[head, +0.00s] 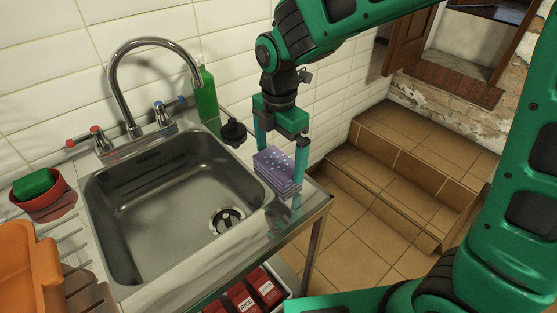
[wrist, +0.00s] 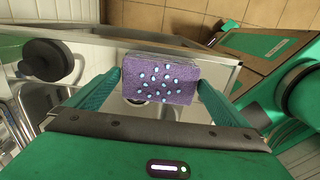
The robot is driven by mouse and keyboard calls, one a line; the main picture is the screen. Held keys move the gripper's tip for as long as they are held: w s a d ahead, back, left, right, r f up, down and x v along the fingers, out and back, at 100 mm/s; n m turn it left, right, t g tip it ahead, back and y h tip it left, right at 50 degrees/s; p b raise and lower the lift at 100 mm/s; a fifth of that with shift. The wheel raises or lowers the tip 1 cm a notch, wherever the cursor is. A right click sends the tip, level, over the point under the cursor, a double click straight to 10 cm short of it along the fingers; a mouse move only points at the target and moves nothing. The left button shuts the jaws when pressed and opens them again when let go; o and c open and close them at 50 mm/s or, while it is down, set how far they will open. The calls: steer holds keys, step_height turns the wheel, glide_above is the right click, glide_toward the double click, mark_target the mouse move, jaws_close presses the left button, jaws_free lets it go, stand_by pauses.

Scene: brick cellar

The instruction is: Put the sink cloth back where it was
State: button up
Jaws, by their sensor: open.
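The sink cloth (head: 274,164) looks like a folded purple stack with pale blue dots. It is on the steel counter at the right of the sink, near the counter's edge. My gripper (head: 280,172) points down over it, with one finger on either side. In the wrist view the cloth (wrist: 160,82) lies between the two fingertips (wrist: 160,84), with a narrow gap at each side. The gripper is open and not closed on it. The underside of the cloth is hidden.
The steel sink (head: 140,215) is empty, with a curved tap (head: 115,75) behind. A green bottle (head: 206,95) and a black plug-like item (head: 233,132) stand near the cloth. A red bowl with a green sponge (head: 35,184) is at left. Tiled steps (head: 400,170) lie right.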

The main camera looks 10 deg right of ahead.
mark_target(279, 161)
step_height(279, 161, up, 10)
stand_by(0.4)
steer(key=s+d+f+m, duration=0.1)
steer(key=s+d+m, duration=0.2)
steer(key=d+m, duration=0.7)
steer(key=s+d+m, duration=0.3)
steer(key=d+m, duration=0.3)
steer(key=d, duration=0.8)
steer(key=s+d+f+m, duration=0.2)
steer(key=s+d+m, duration=0.3)
steer(key=s+m, duration=0.2)
steer(key=s+d+f+m, duration=0.3)
steer(key=s+d+m, duration=0.3)
steer(key=s+m, duration=0.2)
